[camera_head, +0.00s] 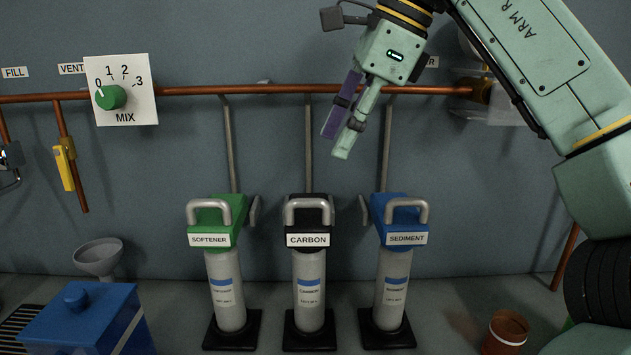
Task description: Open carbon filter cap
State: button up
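The carbon filter (309,285) stands upright in the middle of a row of three, on a black base. Its black cap (307,215) has a grey handle loop (308,204) and a white CARBON label (308,240). The cap sits on top of the white cylinder. My gripper (335,146) is above the carbon cap and a little to its right, pointing down and apart from it. Its two fingers, one purple and one pale green, look apart with nothing seen between them.
The softener filter (226,290) with a green cap stands left, the sediment filter (391,285) with a blue cap right. A copper pipe (270,90) crosses the wall behind. A blue box (80,318), a funnel (99,257) and a brown jar (506,333) stand on the surface.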

aim_at(311, 199)
jog(key=x, duration=0.9)
jog(key=shift+s+a+f+p, duration=0.1)
jog(key=shift+a+f+p, duration=0.05)
jog(key=shift+f+p, duration=0.2)
jog(key=shift+c, duration=0.4)
grip_shut()
